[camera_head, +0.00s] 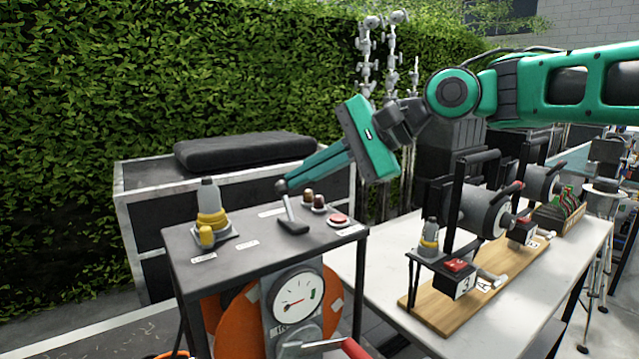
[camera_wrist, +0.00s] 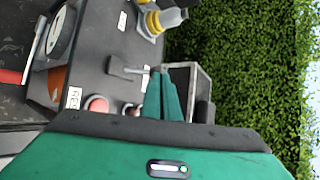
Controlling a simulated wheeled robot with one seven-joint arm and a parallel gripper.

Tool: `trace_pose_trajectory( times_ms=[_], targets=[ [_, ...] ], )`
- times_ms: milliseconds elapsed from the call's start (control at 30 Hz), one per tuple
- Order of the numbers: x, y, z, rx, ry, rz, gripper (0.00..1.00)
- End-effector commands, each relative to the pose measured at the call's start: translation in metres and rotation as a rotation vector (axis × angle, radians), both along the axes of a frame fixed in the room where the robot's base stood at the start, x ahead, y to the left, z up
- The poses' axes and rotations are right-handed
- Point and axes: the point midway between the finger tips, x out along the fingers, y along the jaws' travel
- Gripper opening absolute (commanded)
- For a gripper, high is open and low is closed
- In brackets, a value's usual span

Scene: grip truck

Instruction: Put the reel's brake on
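The reel stand has a dark top (camera_head: 190,265) with an orange reel (camera_head: 234,312) under it. A lever (camera_head: 289,212) with a dark base and a thin grey shaft stands on the top; it also shows in the wrist view (camera_wrist: 133,70). A red-handled lever (camera_head: 345,348) sits low at the front. The labels are too small to read, so I cannot tell which control is the brake. My gripper (camera_head: 284,184) points down-left, its fingers together. Its tips are at the lever's knobbed end; I cannot tell whether they touch it. The fingers also show in the wrist view (camera_wrist: 161,74).
A yellow-collared connector (camera_head: 211,208) stands left. A gauge (camera_head: 297,296) faces front. A white table (camera_head: 390,262) with a reel rig is on the right, a black case (camera_head: 150,190) behind.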

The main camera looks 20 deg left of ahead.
Motion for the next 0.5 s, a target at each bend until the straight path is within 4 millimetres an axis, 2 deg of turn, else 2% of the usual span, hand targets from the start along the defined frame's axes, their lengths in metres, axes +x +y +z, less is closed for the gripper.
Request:
trace_pose_trajectory(
  times_ms=[500],
  targets=[
    [-0.0047, -0.0054, -0.002, 0.001, -0.001, -0.001, 0.0]
  ],
)
